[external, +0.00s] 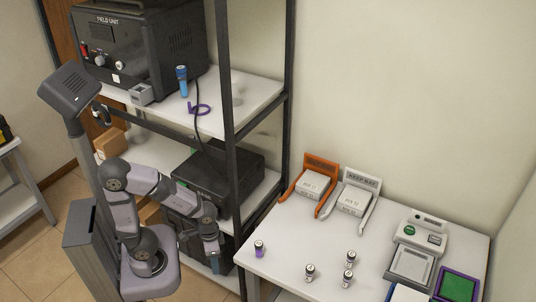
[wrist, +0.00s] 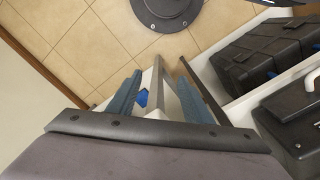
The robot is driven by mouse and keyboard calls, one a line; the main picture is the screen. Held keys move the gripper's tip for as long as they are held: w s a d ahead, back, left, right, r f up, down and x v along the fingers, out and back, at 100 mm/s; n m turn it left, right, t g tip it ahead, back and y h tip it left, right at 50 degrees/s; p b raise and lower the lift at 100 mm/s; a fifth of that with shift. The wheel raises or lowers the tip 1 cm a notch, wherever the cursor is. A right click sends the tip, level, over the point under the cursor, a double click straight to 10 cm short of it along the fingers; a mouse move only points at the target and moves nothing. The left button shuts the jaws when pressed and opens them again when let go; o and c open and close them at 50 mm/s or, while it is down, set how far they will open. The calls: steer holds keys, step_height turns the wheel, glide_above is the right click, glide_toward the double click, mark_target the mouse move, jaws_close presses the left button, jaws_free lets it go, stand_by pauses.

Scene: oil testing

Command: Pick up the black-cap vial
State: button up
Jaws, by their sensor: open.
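Several small vials stand on the white table in the external view. Three white-bodied vials with dark tops are grouped near its front: one on the left (external: 310,271), one at the back (external: 350,259) and one in front (external: 348,279). Another vial (external: 259,248), with a purple body, stands by the left edge. At this size I cannot tell which one has the black cap. My gripper (external: 213,262) hangs to the left of the table, apart from all vials. In the wrist view my gripper (wrist: 158,98) shows two spread blue fingers with nothing held; no vial shows there.
A dark-framed shelf (external: 229,120) stands close behind my arm, its post beside the table (external: 285,235). The table also bears an orange holder (external: 321,163), a grey holder (external: 361,182), a white device (external: 422,231) and a purple-rimmed tray (external: 457,284).

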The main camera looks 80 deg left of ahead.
mark_target(257, 242)
steer(key=shift+w+d, duration=0.1)
